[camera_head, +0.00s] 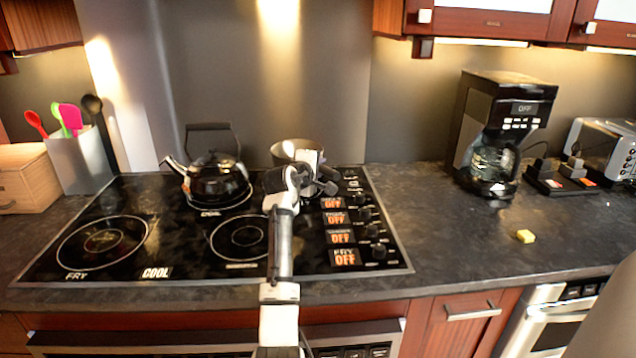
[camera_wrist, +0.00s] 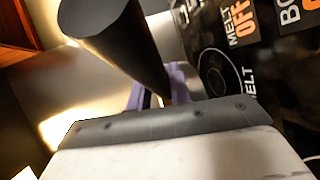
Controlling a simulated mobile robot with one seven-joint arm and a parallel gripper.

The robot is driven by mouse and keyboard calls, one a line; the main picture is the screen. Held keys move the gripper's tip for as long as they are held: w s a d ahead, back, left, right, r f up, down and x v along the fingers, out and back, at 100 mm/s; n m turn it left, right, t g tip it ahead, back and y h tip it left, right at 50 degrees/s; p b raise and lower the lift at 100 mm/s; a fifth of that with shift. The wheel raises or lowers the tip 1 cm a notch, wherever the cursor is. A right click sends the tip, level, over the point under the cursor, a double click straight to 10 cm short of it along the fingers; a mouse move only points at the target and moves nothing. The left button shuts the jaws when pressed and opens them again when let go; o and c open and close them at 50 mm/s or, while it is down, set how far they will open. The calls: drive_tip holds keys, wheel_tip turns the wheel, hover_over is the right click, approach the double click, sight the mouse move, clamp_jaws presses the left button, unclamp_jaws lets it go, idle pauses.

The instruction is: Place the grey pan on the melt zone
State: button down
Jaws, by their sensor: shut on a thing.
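The grey pan (camera_head: 290,149) shows in the head view at the back right of the cooktop, partly hidden by my arm. My gripper (camera_head: 308,172) is at the pan's near side. In the wrist view my gripper (camera_wrist: 158,98) is shut on the narrow end of a dark tapering part of the pan (camera_wrist: 115,40). The pan appears held above the stove, but its exact height is unclear. The melt zone (camera_wrist: 216,72) shows in the wrist view as a ringed burner labelled MELT, to the right of the held pan. In the head view my arm mostly hides that zone.
A black kettle (camera_head: 213,181) stands on the back-left burner, close to the pan's left. The cooktop (camera_head: 180,262) has other burners free. Knobs with OFF labels (camera_head: 343,237) line its right side.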

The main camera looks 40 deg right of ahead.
drive_tip(key=shift+f+p, duration=0.55)
drive_tip(key=shift+f, duration=2.3)
drive_tip(key=c, duration=1.7)
unclamp_jaws()
drive_tip(key=shift+f, duration=0.2)
drive_tip(key=o, duration=0.4)
drive_tip(key=shift+r, duration=0.2)
drive_tip(key=b+v, duration=0.3)
drive_tip(key=v, duration=0.9)
